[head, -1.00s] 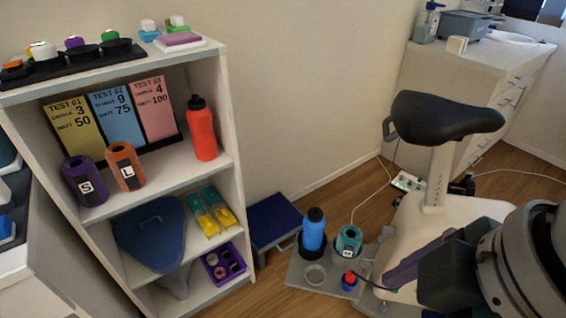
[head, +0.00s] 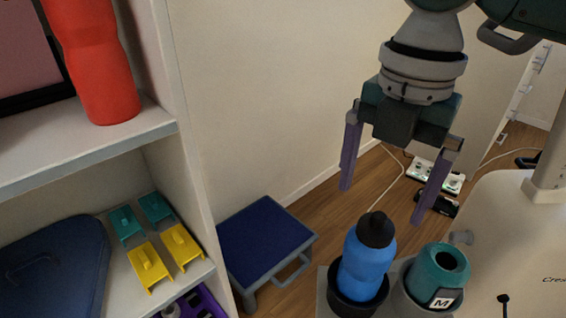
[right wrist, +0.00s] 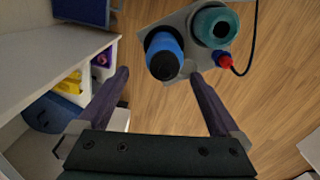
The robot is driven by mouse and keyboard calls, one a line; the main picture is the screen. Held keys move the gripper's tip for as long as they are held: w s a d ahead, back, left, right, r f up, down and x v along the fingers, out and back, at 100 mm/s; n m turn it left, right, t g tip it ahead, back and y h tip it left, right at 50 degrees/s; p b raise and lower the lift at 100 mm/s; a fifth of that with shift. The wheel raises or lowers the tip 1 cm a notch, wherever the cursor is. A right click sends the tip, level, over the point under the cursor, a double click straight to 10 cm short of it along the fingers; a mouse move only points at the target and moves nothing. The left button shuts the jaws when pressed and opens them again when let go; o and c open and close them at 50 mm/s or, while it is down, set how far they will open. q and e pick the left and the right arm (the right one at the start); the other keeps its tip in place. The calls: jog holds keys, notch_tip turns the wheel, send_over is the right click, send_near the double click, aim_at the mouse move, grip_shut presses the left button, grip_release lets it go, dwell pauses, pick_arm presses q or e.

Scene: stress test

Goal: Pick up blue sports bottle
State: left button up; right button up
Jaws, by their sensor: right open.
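The blue sports bottle (head: 367,262) with a black cap stands upright in a black cup holder (head: 352,300) at the lower middle of the head view. It also shows from above in the right wrist view (right wrist: 163,52). My right gripper (head: 380,205) is open and empty, fingers pointing down, above the bottle in the head view. In the right wrist view its fingers (right wrist: 162,78) are spread wide, with the bottle beyond them, between their lines. My left gripper is not in view.
A teal cup marked M (head: 436,277) stands right beside the bottle. A shelf (head: 165,130) with a red bottle (head: 98,65) is on the left. A blue step stool (head: 265,240) stands between. A red-and-blue item (right wrist: 223,61) is near the teal cup.

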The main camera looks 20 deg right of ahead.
aim_at(379, 216)
jog(key=f+b, duration=0.1)
jog(key=f, duration=0.3)
jog(key=shift+s+f+b, duration=0.1)
jog(key=shift+s+b, duration=0.3)
notch_tip(379, 216, down, 6)
jog(key=b, duration=0.3)
jog(key=shift+d, duration=0.1)
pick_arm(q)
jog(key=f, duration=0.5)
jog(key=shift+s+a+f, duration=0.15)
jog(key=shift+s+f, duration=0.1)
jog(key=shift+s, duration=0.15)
pick_arm(e)
jog(key=shift+r, duration=0.3)
jog(key=shift+c, duration=0.6)
grip_shut()
